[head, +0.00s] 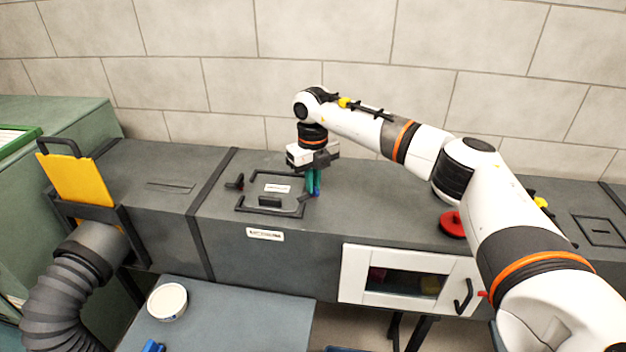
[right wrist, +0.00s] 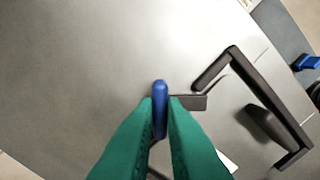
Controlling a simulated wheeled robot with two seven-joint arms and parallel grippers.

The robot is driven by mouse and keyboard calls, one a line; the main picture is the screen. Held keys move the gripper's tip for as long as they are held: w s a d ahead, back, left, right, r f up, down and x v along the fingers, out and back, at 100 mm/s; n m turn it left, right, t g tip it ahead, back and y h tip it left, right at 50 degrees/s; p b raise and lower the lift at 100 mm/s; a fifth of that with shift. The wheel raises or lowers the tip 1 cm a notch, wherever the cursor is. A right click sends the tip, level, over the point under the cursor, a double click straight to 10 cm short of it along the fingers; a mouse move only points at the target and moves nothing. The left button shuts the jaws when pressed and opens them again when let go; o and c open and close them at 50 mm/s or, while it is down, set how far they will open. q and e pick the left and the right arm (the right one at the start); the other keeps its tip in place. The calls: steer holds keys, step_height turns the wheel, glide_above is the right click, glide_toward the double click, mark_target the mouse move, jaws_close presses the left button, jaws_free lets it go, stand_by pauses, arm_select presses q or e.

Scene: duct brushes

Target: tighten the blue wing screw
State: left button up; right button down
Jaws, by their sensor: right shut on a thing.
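The blue wing screw (right wrist: 160,108) stands on the grey duct top, beside the dark hatch frame (right wrist: 275,108). In the right wrist view its blue wing is between the two green fingertips of my right gripper (right wrist: 161,118). In the head view my right gripper (head: 314,182) points down at the right side of the hatch frame (head: 268,211), shut on the screw, which it mostly hides. A short dark tab (right wrist: 190,102) lies right beside the screw; I cannot tell how tight the screw is. My left gripper is not in view.
A black catch (head: 235,182) sits left of the hatch. A yellow plate (head: 80,178) stands in a slot at the left. A red knob (head: 452,224) is on the duct to the right. A white tub (head: 167,301) and a blue object (head: 153,346) are on the lower table.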

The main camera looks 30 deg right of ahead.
steer(key=m, duration=0.3)
steer(key=shift+r+m, duration=0.1)
steer(key=shift+m, duration=0.3)
steer(key=shift+m+p, duration=0.4)
steer(key=shift+m, duration=1.4)
steer(key=c, duration=1.5)
jaws_free()
step_height(320, 180, up, 12)
steer(key=b, duration=0.2)
steer(key=shift+b, duration=0.35)
